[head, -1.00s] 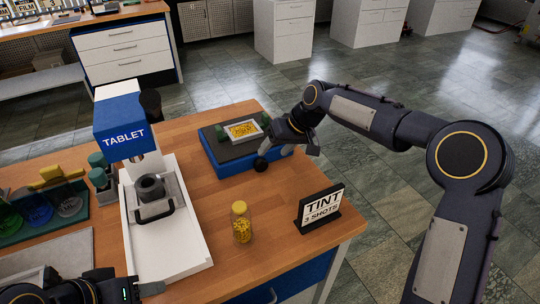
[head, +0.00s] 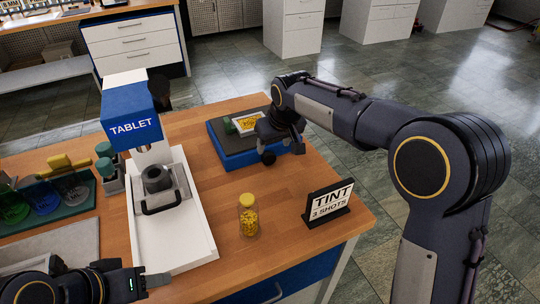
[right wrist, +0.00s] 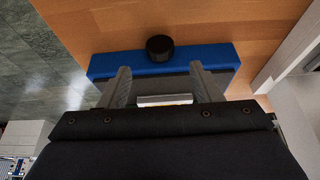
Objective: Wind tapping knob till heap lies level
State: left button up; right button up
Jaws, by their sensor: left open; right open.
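The tapping device is a blue base (head: 240,160) with a dark top, on the wooden bench. A light tray (head: 236,118) on it holds a yellow heap (head: 250,122); how level the heap is cannot be told. A green part (head: 230,127) shows at the tray's left. A black round knob (head: 268,158) sits at the base's front; it shows beyond my fingers in the right wrist view (right wrist: 160,47). My right gripper (right wrist: 159,70) is open and empty above the base, apart from the knob. My left gripper (head: 155,278) is open at the lower left, away from the device.
The white and blue tablet press (head: 133,125) stands left of the device. A jar of yellow pieces (head: 248,217) and the TINT 3 SHOTS sign (head: 328,203) stand near the bench's front edge. A rack of coloured flasks (head: 45,205) is at far left. Bench between press and device is clear.

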aim_at(272, 155)
jog(key=x, duration=0.7)
jog(key=shift+f, duration=0.2)
jog(key=c, duration=1)
jog(key=shift+o, duration=0.2)
jog(key=shift+w+d+g+y, duration=0.1)
jog(key=shift+d+g+y, duration=0.2)
jog(key=shift+y, duration=0.2)
jog(key=shift+f+m+g+y, duration=0.1)
jog(key=shift+m+g+y, duration=0.2)
jog(key=shift+y, duration=1.1)
